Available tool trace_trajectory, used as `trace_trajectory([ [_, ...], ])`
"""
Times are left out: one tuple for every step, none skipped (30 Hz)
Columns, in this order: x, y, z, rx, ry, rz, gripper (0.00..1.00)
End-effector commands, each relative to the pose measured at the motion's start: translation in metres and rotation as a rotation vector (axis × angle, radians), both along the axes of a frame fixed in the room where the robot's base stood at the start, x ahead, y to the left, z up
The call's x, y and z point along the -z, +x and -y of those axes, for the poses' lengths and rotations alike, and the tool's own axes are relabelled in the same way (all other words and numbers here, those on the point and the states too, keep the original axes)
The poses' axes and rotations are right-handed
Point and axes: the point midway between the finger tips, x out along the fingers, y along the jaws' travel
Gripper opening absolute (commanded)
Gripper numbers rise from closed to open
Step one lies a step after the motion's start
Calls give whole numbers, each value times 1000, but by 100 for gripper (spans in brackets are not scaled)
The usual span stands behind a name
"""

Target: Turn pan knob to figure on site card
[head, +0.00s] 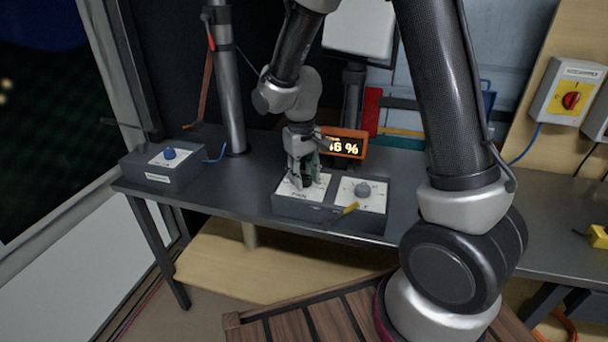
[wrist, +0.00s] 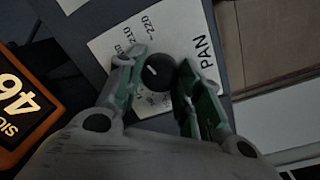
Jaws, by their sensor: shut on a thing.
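The pan knob (wrist: 156,70) is a black round knob with a white pointer line, on a white plate (wrist: 105,45) marked PAN with a scale including 210 and 220. I cannot tell exactly which figure the pointer meets. My gripper (wrist: 160,82) is shut on the knob, one green-padded finger on each side. In the head view my gripper (head: 306,181) points down at the left plate of a grey control box (head: 322,217), hiding most of the knob. I cannot make out a site card.
Another box (head: 160,175) with a blue knob stands at the bench's left end, near a metal pole (head: 230,90). Bare bench lies between the boxes.

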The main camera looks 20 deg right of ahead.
Motion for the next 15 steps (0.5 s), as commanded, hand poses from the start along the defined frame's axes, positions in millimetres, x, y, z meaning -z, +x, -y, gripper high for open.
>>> trace_trajectory([
  [-1,1,-1,-1,1,4,12],
  [-1,1,-1,-1,1,4,39],
  [-1,1,-1,-1,1,4,47],
  [-1,1,0,-1,1,4,52],
  [-1,1,0,-1,1,3,57],
  [-1,1,0,-1,1,3,58],
  [-1,1,0,-1,1,3,58],
  [0,1,0,-1,1,3,58],
  [0,1,0,-1,1,2,58],
  [0,1,0,-1,1,2,58],
  [0,1,0,-1,1,2,58],
  [0,1,0,-1,1,2,58],
  [0,1,0,-1,1,2,58],
  [-1,1,0,-1,1,2,58],
  [-2,1,0,-1,1,2,58],
])
